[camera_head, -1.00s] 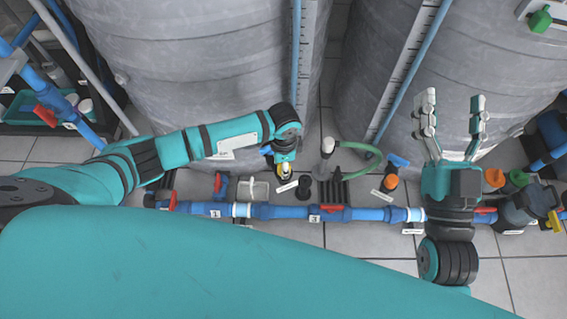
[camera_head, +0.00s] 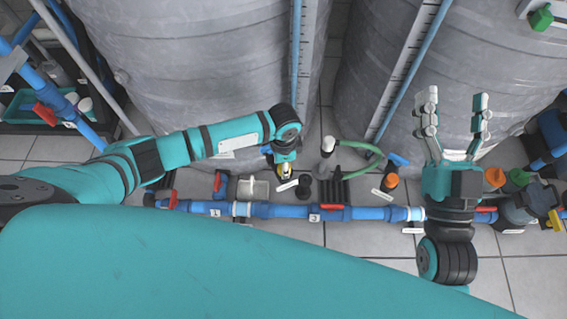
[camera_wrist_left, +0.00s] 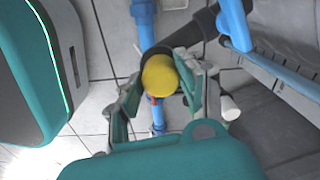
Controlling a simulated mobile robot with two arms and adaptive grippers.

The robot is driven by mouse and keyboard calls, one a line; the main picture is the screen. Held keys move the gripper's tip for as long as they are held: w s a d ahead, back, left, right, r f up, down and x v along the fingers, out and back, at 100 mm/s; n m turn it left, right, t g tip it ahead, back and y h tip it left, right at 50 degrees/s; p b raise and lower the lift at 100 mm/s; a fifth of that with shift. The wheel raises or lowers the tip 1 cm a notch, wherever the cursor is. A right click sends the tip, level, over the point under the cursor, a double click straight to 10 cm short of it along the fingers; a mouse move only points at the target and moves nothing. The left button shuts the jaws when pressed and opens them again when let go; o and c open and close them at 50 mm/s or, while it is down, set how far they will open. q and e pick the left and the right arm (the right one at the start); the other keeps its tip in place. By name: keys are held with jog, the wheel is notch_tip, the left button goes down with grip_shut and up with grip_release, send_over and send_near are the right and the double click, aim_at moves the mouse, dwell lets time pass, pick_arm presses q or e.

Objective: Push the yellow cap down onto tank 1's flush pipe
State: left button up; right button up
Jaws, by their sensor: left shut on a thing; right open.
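The yellow cap (camera_wrist_left: 160,76) sits between the fingers of my left gripper (camera_wrist_left: 160,90) in the left wrist view, and the gripper is shut on it. A black pipe (camera_wrist_left: 190,32) and a blue pipe show behind the cap. The flush pipe's mouth is hidden, so I cannot tell whether the cap touches it. The left grey tank (camera_head: 190,70) stands behind my left arm. My right gripper (camera_head: 456,104) is open and empty in front of the right tank.
A blue pipe line (camera_head: 275,211) with red valve handles runs across the floor. A green hose (camera_head: 355,147), a black rack and an orange cap (camera_head: 392,181) lie to the right of my left gripper.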

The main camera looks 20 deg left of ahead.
pick_arm(q)
jog(key=o, duration=0.9)
jog(key=shift+o, duration=0.2)
notch_tip(320, 180, up, 12)
jog(key=shift+d, duration=0.1)
